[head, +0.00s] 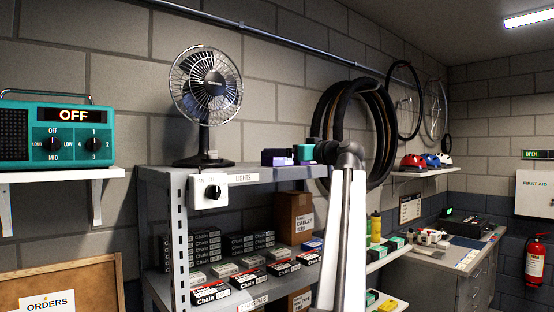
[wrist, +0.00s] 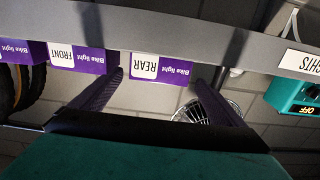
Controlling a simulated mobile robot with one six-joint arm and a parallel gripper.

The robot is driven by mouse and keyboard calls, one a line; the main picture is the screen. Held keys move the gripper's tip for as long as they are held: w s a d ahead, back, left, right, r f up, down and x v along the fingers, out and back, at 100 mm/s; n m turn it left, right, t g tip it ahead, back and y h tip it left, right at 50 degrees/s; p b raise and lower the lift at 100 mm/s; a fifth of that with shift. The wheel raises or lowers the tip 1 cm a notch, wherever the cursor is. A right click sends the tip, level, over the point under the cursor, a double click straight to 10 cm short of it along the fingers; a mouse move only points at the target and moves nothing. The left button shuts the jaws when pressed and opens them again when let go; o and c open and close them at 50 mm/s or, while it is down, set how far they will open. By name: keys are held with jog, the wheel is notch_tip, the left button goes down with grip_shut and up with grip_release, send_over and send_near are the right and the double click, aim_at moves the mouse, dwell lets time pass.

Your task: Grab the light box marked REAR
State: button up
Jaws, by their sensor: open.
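The light box marked REAR (wrist: 160,68) is purple and white and shows upside down in the middle of the wrist view, at the shelf edge. My gripper (wrist: 158,78) is open, with one dark purple finger to each side of the box in the picture. I cannot tell if the fingertips reach past its face. The box marked FRONT (wrist: 78,57) is to its left, close to my left finger. In the head view my arm reaches over the top shelf, where small purple shapes (head: 275,157) show; their labels are not readable there.
Another purple bike light box (wrist: 22,50) stands at the left. The shelf (wrist: 205,45) carries a LIGHTS label (head: 243,178). A fan (head: 206,88) stands on it. Tyres (head: 335,125) hang behind.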

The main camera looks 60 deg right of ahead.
jog(key=p+x, duration=0.2)
jog(key=x, duration=0.1)
jog(key=shift+d, duration=0.15)
jog(key=shift+x, duration=0.8)
jog(key=shift+f, duration=0.15)
jog(key=c, duration=1.2)
jog(key=shift+r+b, duration=0.9)
jog(key=shift+r, duration=0.75)
jog(key=a+r+b+v, duration=0.1)
jog(key=b+v, duration=0.1)
jog(key=v, duration=0.6)
jog(key=w+a+b+v, duration=0.1)
jog(key=b+v, duration=0.2)
jog(key=v, duration=0.5)
jog(key=shift+a+r, duration=0.35)
jog(key=shift+r, duration=0.05)
